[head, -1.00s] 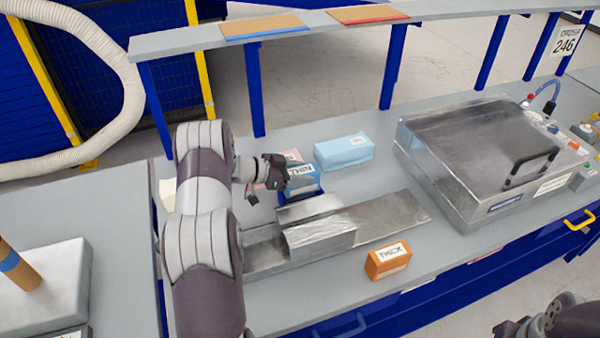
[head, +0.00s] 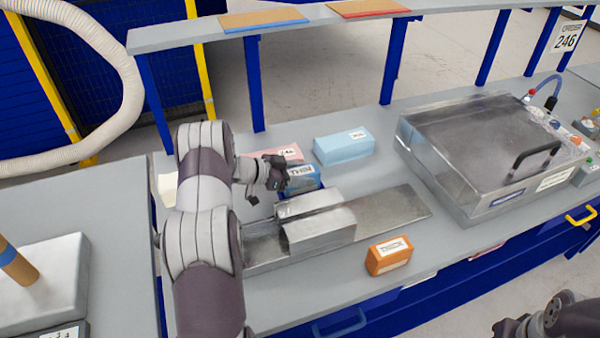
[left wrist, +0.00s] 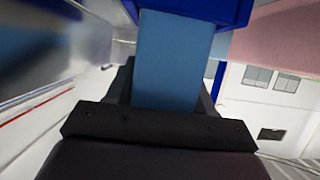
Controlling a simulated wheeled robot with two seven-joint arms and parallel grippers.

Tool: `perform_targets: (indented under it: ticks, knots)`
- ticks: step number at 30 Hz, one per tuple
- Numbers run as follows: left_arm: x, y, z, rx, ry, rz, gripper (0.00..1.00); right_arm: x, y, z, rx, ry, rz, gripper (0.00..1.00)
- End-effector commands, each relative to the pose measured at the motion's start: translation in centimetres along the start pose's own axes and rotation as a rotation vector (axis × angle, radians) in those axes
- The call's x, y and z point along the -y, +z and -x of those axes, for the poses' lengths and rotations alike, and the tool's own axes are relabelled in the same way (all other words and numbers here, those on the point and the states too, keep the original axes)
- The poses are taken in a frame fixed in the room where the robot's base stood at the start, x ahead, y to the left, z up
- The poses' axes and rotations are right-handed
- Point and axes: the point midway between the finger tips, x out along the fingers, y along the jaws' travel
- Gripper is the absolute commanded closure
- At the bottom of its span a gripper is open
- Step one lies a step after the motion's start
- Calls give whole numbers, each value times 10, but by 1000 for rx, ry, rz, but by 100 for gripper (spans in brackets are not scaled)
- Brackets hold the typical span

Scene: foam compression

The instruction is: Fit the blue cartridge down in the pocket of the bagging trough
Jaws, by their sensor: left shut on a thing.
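The blue cartridge (head: 304,177), with a white THIN label, is at the back side of the metal bagging trough (head: 262,247). My left gripper (head: 279,176) is shut on its left end. In the left wrist view, the cartridge (left wrist: 168,62) runs up between the fingers, with a darker blue part at its far end. The cartridge appears behind the trough's raised metal walls in the head view. Its underside is hidden, and I cannot tell whether it touches anything below. My right gripper (head: 510,328) is at the bottom right corner, partly cut off, with its jaws unclear.
An orange THICK cartridge (head: 388,256) stands in front of the trough. A pink block (head: 287,153) and a light blue block (head: 344,147) lie behind the blue cartridge. A large metal machine (head: 480,150) stands at the right. The grey bench (head: 380,175) is clear between them.

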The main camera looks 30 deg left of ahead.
Motion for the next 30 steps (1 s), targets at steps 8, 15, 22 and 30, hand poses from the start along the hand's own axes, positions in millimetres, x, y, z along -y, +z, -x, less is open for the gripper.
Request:
perform_targets:
  ticks: [8, 15, 22, 30]
  knots:
    - [0, 8, -4, -1, -1, -1, 86, 0, 1, -6, 0, 0, 0, 57]
    - [0, 14, -6, -1, -1, -1, 86, 0, 1, -10, 0, 0, 0, 57]
    - [0, 15, -6, -1, -1, -1, 86, 0, 1, -10, 0, 0, 0, 57]
    - [0, 17, -7, -1, 0, 0, 86, 0, 1, -11, 0, 0, 0, 57]
